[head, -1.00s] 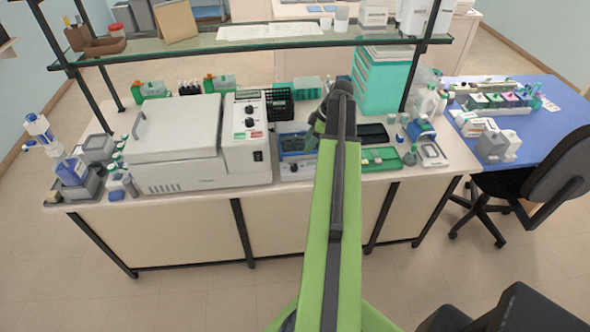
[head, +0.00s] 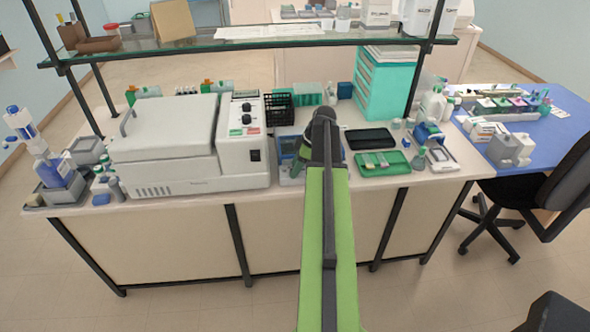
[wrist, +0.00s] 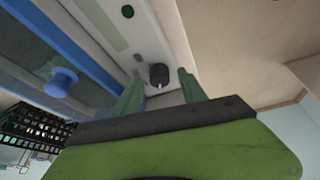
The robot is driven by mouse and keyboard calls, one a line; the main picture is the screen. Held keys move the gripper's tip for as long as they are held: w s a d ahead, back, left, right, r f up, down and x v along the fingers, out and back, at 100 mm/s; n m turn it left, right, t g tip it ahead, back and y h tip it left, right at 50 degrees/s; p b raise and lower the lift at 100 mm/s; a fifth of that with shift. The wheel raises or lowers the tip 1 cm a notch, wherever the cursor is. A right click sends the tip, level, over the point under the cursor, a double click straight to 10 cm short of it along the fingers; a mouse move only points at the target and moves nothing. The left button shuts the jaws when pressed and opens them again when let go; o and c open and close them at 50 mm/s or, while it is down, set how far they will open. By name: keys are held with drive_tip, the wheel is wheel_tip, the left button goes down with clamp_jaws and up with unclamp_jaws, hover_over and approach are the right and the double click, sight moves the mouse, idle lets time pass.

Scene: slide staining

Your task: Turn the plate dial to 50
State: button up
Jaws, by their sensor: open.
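In the wrist view the plate dial (wrist: 158,73) is a small black knob with a light mark, on the pale front panel of the blue-topped plate device (wrist: 75,55). My gripper (wrist: 160,82) is open, with one green finger on each side of the dial. I cannot tell whether the fingers touch it. In the head view the device (head: 288,146) stands on the bench, mostly behind my arm.
A large white machine (head: 165,150) with a control panel stands left of the device. A green tray (head: 398,166) and a dark tray (head: 370,138) lie to its right. A black rack (head: 279,103) is behind it. A glass shelf (head: 250,45) spans above the bench.

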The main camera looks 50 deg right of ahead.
clamp_jaws()
drive_tip(key=shift+a, duration=0.15)
drive_tip(key=shift+m, duration=0.3)
drive_tip(key=m, duration=0.1)
drive_tip(key=m+h, duration=0.1)
drive_tip(key=m, duration=0.1)
drive_tip(key=shift+s+m+t+h, duration=0.1)
drive_tip(key=shift+m+t+h, duration=0.2)
drive_tip(key=m+h, duration=0.1)
drive_tip(key=m, duration=0.3)
drive_tip(key=shift+a+h, duration=0.15)
drive_tip(key=shift+h, duration=0.25)
drive_tip(key=m, duration=0.2)
drive_tip(key=m+h, duration=0.1)
drive_tip(key=m, duration=0.2)
drive_tip(key=shift+a+g+h, duration=0.1)
drive_tip(key=shift+g+h, duration=0.2)
drive_tip(key=shift+g, duration=0.1)
drive_tip(key=shift+w+m+g+h, duration=0.1)
drive_tip(key=shift+m+g+h, duration=0.2)
drive_tip(key=shift+m, duration=0.7)
drive_tip(key=shift+w+m+g+h, duration=0.1)
drive_tip(key=shift+m+g+h, duration=0.2)
drive_tip(key=shift+m, duration=0.7)
